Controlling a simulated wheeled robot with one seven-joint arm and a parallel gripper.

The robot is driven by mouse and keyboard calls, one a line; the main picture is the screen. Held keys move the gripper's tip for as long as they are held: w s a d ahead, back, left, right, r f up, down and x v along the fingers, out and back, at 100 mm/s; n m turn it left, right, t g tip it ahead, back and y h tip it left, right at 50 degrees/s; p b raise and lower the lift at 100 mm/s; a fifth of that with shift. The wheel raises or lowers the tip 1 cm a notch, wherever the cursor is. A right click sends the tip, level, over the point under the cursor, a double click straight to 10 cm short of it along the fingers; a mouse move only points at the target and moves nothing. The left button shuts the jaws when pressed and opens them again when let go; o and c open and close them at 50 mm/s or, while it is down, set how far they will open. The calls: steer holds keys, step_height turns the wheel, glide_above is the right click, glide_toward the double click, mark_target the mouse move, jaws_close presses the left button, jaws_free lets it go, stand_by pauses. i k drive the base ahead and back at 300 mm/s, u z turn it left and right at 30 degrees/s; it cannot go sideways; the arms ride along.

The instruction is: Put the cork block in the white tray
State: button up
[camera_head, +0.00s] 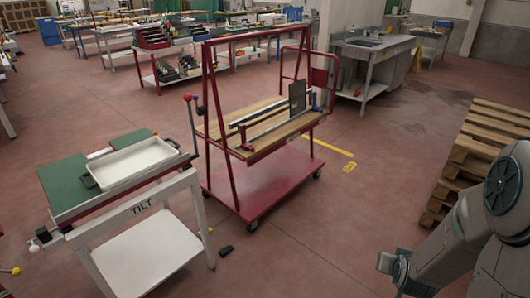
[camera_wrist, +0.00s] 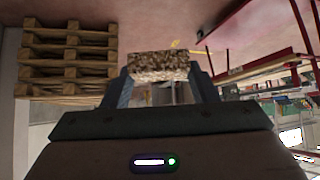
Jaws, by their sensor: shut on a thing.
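The cork block (camera_wrist: 158,66) is speckled brown and sits between the two fingertips of my gripper (camera_wrist: 160,76) in the wrist view. The fingers are shut on it from both sides. In the head view the cork block is not visible, and my arm is at the lower right. The white tray (camera_head: 138,164) is shallow and rectangular, with dark handles, and looks empty. It stands on the green-topped tilt table (camera_head: 70,188) at the left, well apart from my arm.
A red trolley (camera_head: 254,197) with wooden boards stands between my arm and the tilt table. Wooden pallets (camera_head: 478,150) are stacked at the right. A small black object (camera_head: 226,251) lies on the floor near the table. Open floor lies in front of the trolley.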

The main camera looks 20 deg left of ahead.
mark_target(135, 166)
steer(key=u, duration=2.25)
steer(key=i, duration=1.35)
steer(key=z, duration=0.05)
